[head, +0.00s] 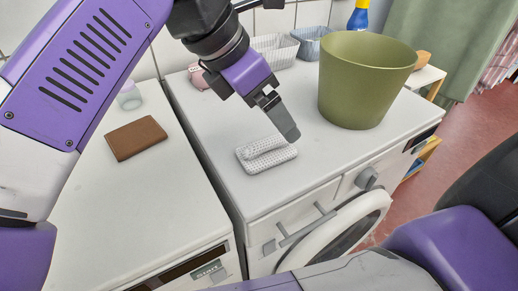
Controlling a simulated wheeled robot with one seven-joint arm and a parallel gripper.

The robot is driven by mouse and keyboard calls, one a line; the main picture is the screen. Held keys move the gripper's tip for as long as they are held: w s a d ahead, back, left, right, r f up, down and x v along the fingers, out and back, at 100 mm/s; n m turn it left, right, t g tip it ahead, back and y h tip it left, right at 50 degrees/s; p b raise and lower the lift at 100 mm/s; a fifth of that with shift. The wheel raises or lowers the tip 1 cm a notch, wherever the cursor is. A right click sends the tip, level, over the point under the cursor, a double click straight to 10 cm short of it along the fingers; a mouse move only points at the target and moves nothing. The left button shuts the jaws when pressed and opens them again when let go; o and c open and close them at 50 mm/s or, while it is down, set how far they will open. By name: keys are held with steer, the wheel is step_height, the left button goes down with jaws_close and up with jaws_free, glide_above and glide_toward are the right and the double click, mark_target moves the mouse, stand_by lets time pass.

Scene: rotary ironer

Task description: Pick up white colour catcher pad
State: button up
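The white colour catcher pad (264,158) lies on top of the right-hand washing machine (225,150), near its left front part. It is dotted, and it looks folded or like two layers, with a raised roll along the back. My gripper (289,132) points down and to the right, its dark finger end just behind and right of the pad in the picture. The fingers overlap from this side, so the gap between them is hidden. I cannot tell whether the finger touches the pad.
A large olive-green bin (365,85) stands on the machine, right of my gripper. A grey-white basket (275,50) and a blue-grey basket (311,42) stand at the back. A brown folded cloth or pad (136,138) lies on the left machine. A narrow gap separates the machines.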

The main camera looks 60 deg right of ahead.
mark_target(265, 142)
steer(key=shift+w+a+f+t+y, duration=0.2)
steer(key=shift+w+a+f+y, duration=0.1)
steer(key=shift+w+a, duration=0.2)
steer(key=shift+w+a+f+t+y, duration=0.2)
steer(key=shift+w+a+y, duration=0.1)
steer(key=shift+w+a, duration=0.2)
steer(key=shift+f, duration=0.25)
steer(key=x, duration=0.7)
steer(key=shift+w+f, duration=0.15)
steer(key=shift+w, duration=0.1)
steer(key=shift+c, duration=0.4)
steer(key=c, duration=1.4)
steer(key=shift+o, duration=0.2)
